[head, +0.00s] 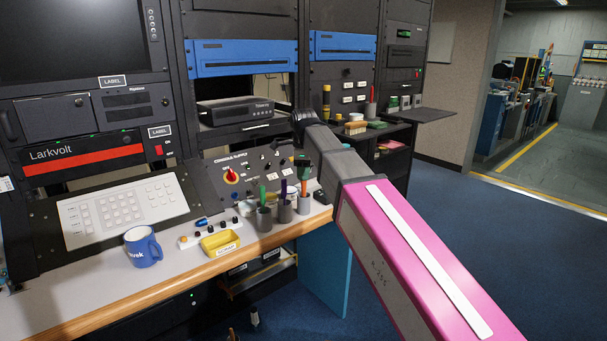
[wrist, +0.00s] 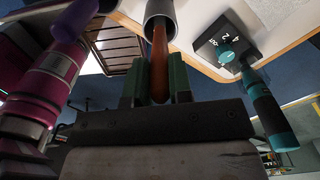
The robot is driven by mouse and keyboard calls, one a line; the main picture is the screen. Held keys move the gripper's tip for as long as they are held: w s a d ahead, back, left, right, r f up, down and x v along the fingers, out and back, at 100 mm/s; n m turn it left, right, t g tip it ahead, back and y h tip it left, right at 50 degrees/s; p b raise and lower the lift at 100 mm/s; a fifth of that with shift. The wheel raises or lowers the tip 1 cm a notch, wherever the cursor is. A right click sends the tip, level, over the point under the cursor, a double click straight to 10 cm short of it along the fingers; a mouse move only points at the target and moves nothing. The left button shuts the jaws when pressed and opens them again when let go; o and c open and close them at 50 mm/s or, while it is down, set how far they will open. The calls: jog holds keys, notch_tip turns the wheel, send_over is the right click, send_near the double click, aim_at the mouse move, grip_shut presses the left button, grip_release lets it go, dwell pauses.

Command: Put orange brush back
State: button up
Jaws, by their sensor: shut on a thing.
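The orange brush (wrist: 160,62) is upright between the green fingers of my gripper (wrist: 156,85), which is shut on its handle. In the head view, the orange handle (head: 304,187) shows just below my gripper (head: 303,163). Its far end appears to be inside the mouth of a grey cup (head: 304,205), which also shows in the wrist view (wrist: 161,8). I cannot see how deep it sits; the bristles are hidden. Two more grey cups stand to the left, one with a green handle (head: 262,195) and one with a purple handle (head: 283,188).
A yellow tray (head: 220,243) and a blue mug (head: 142,247) stand left of the cups on the white counter. The console panel (head: 245,174) rises close behind. In the wrist view, a black box with a teal knob (wrist: 227,57) and a teal-handled tool (wrist: 268,112) are at right.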

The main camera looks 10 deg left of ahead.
jog(key=shift+f, duration=0.15)
jog(key=o, duration=0.8)
notch_tip(320, 180, up, 12)
jog(key=shift+r, duration=0.1)
jog(key=d+f+n, duration=0.4)
jog(key=d+f, duration=0.5)
jog(key=f, duration=0.4)
jog(key=d+f+n, duration=0.4)
jog(key=d+f, duration=0.5)
jog(key=f, duration=0.3)
jog(key=s+d+f+n, duration=0.4)
jog(key=s+d+f, duration=0.1)
jog(key=d+f, duration=0.4)
jog(key=s+d+f+n, duration=0.5)
jog(key=d+f, duration=0.4)
jog(key=f, duration=0.3)
jog(key=shift+s, duration=0.55)
